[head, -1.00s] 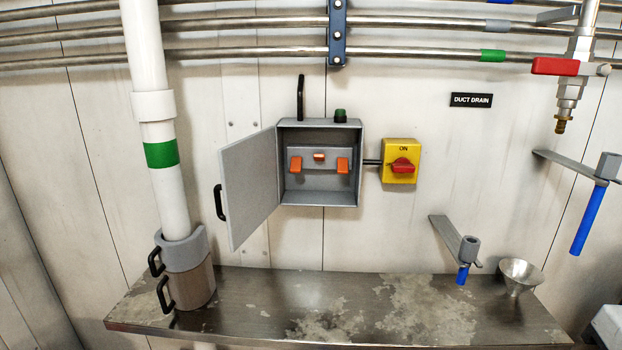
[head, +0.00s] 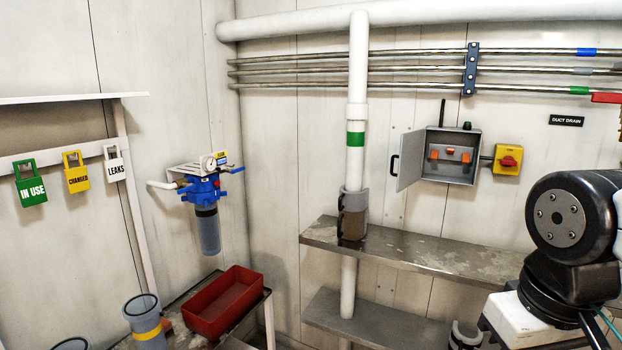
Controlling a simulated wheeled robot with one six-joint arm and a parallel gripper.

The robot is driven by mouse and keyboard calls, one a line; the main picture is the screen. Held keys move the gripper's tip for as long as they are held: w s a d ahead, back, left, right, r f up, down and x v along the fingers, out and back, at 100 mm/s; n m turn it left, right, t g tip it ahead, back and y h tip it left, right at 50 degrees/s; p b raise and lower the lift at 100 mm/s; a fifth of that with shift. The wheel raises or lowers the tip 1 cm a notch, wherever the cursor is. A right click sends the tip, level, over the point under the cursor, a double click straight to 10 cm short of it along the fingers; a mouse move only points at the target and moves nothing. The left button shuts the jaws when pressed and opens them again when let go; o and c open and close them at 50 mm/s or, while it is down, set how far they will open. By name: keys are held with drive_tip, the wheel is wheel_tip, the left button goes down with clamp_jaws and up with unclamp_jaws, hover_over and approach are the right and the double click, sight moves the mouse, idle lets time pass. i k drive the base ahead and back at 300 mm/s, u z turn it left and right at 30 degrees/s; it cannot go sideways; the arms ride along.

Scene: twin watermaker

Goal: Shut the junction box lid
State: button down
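The grey junction box (head: 447,157) is on the back wall, right of the white pipe, in the head view. Its lid (head: 411,160) stands open, swung out to the left, with a black handle (head: 394,165) on its free edge. Orange parts show inside the box, and a green knob and a black rod stand at its top. My arm shows at the lower right, apart from the box. My gripper is not in the picture.
A yellow switch with a red knob (head: 508,160) is right of the box. The white pipe (head: 357,80) passes a metal shelf (head: 400,250) below the box. A red tray (head: 226,301), a blue filter (head: 203,195) and hanging tags stand at left.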

sight(409, 157)
drive_tip(key=z, duration=0.1)
drive_tip(key=k, duration=0.3)
drive_tip(key=u, duration=1.05)
drive_tip(key=i, duration=1.55)
drive_tip(key=z, duration=1.5)
drive_tip(key=i, duration=0.7)
drive_tip(key=z, duration=0.7)
